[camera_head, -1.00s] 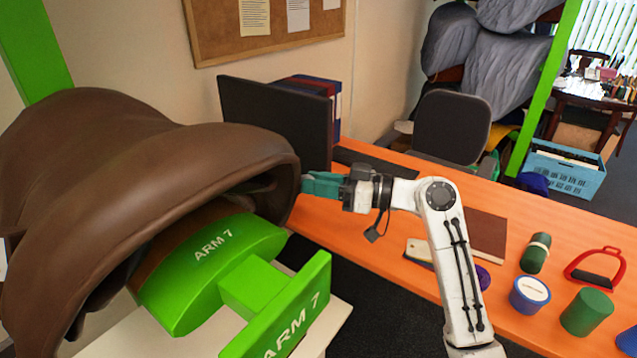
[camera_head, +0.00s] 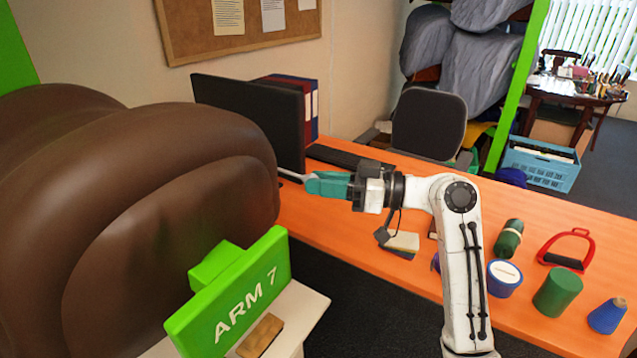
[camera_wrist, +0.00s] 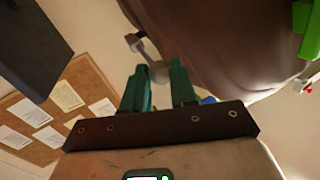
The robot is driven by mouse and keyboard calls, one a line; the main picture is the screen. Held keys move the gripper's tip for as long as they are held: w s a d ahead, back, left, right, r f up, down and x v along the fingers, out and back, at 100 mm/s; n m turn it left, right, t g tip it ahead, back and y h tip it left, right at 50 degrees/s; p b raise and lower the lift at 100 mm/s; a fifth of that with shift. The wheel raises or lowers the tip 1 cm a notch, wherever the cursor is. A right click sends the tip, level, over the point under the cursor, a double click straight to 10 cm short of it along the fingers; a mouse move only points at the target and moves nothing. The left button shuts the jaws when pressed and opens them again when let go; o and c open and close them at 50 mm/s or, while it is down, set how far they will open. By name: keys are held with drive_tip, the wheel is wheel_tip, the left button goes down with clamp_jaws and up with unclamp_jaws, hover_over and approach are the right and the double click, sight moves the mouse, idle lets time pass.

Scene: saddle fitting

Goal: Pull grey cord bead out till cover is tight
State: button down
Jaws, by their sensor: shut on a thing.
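The brown cover (camera_head: 150,200) fills the left of the head view, drawn over the green support marked ARM 7 (camera_head: 235,300), whose front plate shows below it. Its brown underside also shows in the wrist view (camera_wrist: 225,45). My gripper (camera_head: 310,183) has teal fingers and is just right of the cover, above the orange table. In the wrist view its fingertips (camera_wrist: 160,72) are shut on the grey cord bead (camera_wrist: 157,66). A grey length runs from the bead up towards the cover's edge, and a bit of grey shows in the head view (camera_head: 291,175).
A black monitor (camera_head: 255,115) stands behind the gripper. On the orange table's right are a green roll (camera_head: 508,238), a blue tin (camera_head: 503,278), a green cylinder (camera_head: 557,292), a red stirrup (camera_head: 567,248) and a blue cone (camera_head: 607,315). An office chair (camera_head: 430,122) stands behind.

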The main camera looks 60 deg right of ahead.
drive_tip(key=shift+r, duration=0.1)
drive_tip(key=c, duration=0.9)
unclamp_jaws()
drive_tip(key=shift+o, duration=0.2)
drive_tip(key=b+v, duration=0.2)
drive_tip(key=v, duration=0.8)
drive_tip(key=shift+s+d, duration=0.2)
drive_tip(key=shift+s, duration=0.15)
